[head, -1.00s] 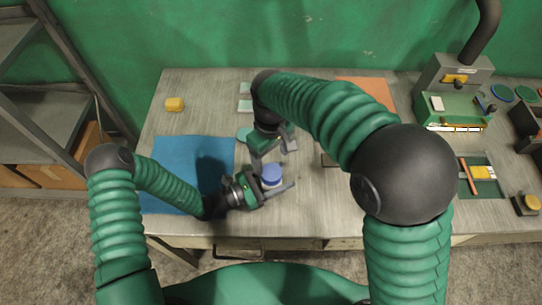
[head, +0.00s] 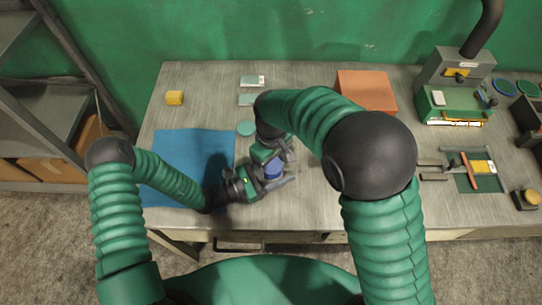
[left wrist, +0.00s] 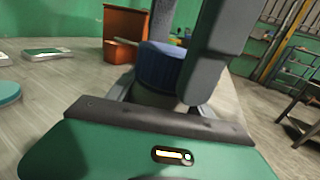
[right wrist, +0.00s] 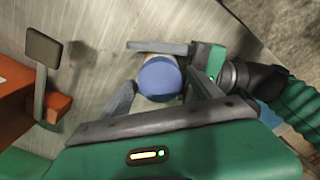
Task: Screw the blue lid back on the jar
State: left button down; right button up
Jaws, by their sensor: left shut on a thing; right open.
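The blue lid (right wrist: 159,76) sits on top of the jar (left wrist: 152,97); I cannot tell whether it is threaded tight. In the head view the lid (head: 273,170) shows at the table's front, partly hidden by my grippers. My left gripper (head: 276,180) is shut around the jar from the left, with a finger on each side in the left wrist view. My right gripper (right wrist: 162,80) is open above the jar, its fingers on either side of the lid. In the left wrist view the right gripper's fingers partly hide the lid.
A blue mat (head: 185,160) lies left of the jar, with a teal disc (head: 245,128) behind. A tray (head: 487,181) with tools is at right.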

jog(key=shift+f, duration=0.1)
jog(key=c, duration=1.4)
jog(key=o, duration=1.6)
pick_arm(q)
jog(key=shift+c, duration=1.6)
grip_release()
pick_arm(e)
notch_tip(320, 180, up, 12)
jog(key=shift+f, duration=0.1)
